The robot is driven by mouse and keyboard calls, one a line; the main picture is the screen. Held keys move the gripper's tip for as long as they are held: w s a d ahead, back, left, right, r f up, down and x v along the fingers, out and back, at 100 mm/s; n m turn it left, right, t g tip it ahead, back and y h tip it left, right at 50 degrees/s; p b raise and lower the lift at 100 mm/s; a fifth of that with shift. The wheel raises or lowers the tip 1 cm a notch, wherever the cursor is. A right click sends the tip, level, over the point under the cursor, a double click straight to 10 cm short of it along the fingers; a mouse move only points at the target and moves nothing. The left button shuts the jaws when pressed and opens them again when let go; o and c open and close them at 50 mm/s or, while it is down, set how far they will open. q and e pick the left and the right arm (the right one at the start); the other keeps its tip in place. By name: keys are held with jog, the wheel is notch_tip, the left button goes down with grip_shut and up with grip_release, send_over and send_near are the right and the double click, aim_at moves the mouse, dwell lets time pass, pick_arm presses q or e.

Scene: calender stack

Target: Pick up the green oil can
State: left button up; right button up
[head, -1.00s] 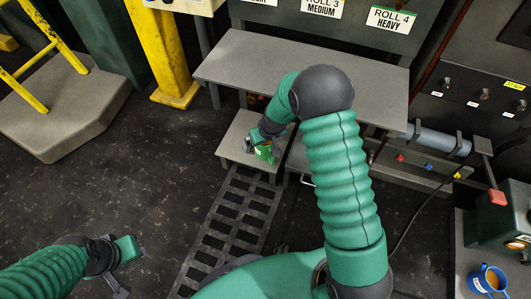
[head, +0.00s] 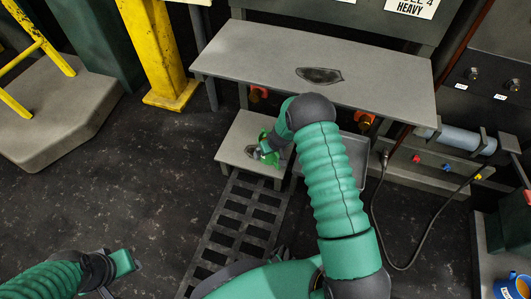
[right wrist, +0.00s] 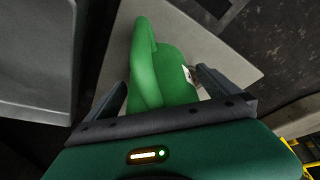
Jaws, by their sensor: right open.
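The green oil can (head: 269,154) stands on a low grey step (head: 235,154) below the bench, partly hidden by my right gripper in the head view. In the right wrist view the can (right wrist: 172,75) has a rounded green body, a raised handle-like part and a small white label. My right gripper (right wrist: 160,95) is open, with one finger on each side of the can. I cannot tell whether the fingers touch it.
A grey bench (head: 390,77) with a dark patch overhangs behind the step. A grey tray (head: 348,172) stands close right of the step. A slotted floor grate (head: 232,222) lies in front. A blue mug (head: 512,287) is at the lower right. Dark floor at left is clear.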

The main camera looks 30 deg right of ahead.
jog(key=shift+w, duration=0.15)
jog(key=c, duration=1.9)
jog(key=shift+c, duration=0.7)
jog(key=shift+r+p, duration=0.2)
jog(key=shift+p, duration=0.1)
